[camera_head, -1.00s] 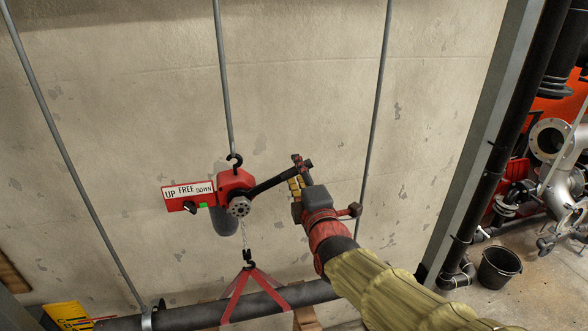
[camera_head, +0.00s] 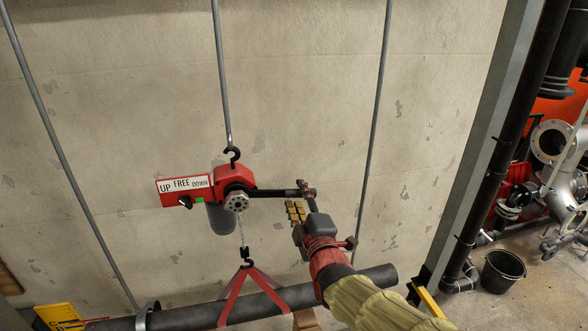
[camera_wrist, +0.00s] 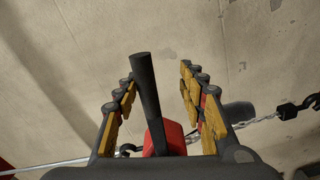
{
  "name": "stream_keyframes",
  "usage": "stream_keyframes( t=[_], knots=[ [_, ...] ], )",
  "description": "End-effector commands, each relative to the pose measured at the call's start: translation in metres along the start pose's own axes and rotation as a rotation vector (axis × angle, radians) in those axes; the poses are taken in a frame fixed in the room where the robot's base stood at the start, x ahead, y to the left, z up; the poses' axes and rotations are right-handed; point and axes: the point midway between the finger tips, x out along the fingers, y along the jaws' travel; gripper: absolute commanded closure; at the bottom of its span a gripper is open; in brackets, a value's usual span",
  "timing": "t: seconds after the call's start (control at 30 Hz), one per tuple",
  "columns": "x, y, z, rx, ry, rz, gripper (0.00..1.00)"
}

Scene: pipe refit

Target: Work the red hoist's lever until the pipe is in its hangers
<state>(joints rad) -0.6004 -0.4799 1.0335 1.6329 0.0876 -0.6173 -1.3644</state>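The red hoist (camera_head: 234,178) hangs by a hook from a rod in the head view; its label reads UP, FREE, DOWN. Its black lever (camera_head: 275,193) points right, about level. My gripper (camera_head: 306,200) is at the lever's outer end. In the wrist view the lever (camera_wrist: 145,100) stands between my two spread fingers (camera_wrist: 160,105), with gaps on both sides. The black pipe (camera_head: 190,317) hangs below in a red sling (camera_head: 262,283) on the hoist's chain (camera_head: 242,233). A hanger ring (camera_head: 145,319) is around or against the pipe at left. My arm hides the right hanger area.
Pale concrete wall (camera_head: 300,90) lies behind, with thin hanger rods (camera_head: 75,175) left and right (camera_head: 374,130). A steel column (camera_head: 480,150) stands at right. Beyond it are a black bucket (camera_head: 503,272) and metal piping. A yellow piece (camera_head: 60,317) is at lower left.

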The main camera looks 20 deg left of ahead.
Motion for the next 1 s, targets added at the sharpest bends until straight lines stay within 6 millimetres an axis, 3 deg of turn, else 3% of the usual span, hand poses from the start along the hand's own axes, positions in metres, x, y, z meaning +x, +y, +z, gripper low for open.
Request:
stream_keyframes(
  t=[0.03, 0.47, 1.0],
  knots=[
    [0.000, -0.013, 0.002, 0.010, 0.000, -0.008, 0.64],
    [0.000, -0.048, -0.003, 0.125, 0.001, -0.007, 0.64],
    [0.000, -0.092, -0.025, 0.291, 0.002, -0.008, 0.64]
  ],
)
